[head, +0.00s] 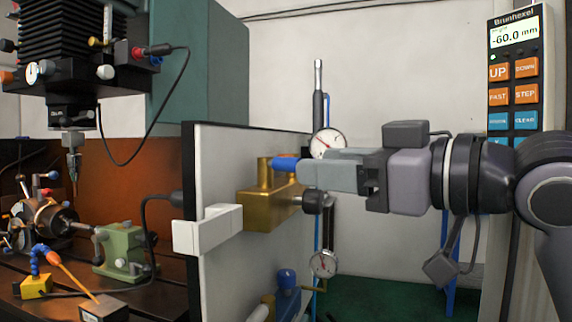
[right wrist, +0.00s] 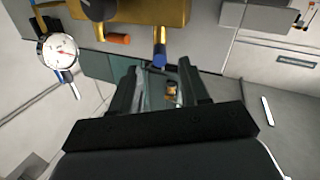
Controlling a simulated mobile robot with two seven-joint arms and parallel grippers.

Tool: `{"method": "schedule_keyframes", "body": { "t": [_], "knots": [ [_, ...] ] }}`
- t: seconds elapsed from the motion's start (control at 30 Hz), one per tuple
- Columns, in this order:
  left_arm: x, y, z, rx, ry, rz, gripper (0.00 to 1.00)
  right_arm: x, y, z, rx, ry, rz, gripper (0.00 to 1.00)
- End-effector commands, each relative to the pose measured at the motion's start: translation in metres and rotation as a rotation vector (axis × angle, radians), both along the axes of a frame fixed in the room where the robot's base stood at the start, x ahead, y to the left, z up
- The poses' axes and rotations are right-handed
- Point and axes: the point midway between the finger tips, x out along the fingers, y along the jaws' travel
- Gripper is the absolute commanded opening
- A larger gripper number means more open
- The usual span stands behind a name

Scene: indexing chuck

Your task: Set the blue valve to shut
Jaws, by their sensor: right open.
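The blue valve's lever (head: 285,163) sits at the top of a brass block (head: 262,208) on the side of a white panel, in the middle of the head view. Its blue end points right, toward my right gripper (head: 303,168). In the right wrist view the blue lever (right wrist: 160,54) hangs down from the brass block (right wrist: 145,12), with its tip roughly between the fingertips of my right gripper (right wrist: 160,67). The fingers are apart, one on each side of the lever tip; I cannot tell whether they touch it. My left gripper is not in view.
An orange handle (right wrist: 117,39) and a dark knob lie beside the lever. A dial gauge (head: 327,143) stands just behind my gripper, another (head: 323,263) lower. The white panel (head: 225,160) separates the valve from a milling machine (head: 90,50). A pendant (head: 514,85) hangs at right.

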Motion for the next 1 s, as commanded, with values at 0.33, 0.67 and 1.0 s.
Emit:
{"method": "schedule_keyframes", "body": {
  "t": [0.33, 0.67, 1.0],
  "knots": [
    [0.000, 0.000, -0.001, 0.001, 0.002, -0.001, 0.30, 0.030, 0.038, 0.000, 0.000, 0.002, 0.002, 0.45],
    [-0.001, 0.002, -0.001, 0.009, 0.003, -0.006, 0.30, 0.043, 0.054, 0.000, -0.001, -0.001, 0.001, 0.45],
    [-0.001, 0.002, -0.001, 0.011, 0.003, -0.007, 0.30, 0.043, 0.054, 0.000, -0.001, -0.001, 0.000, 0.00]
  ]
}}
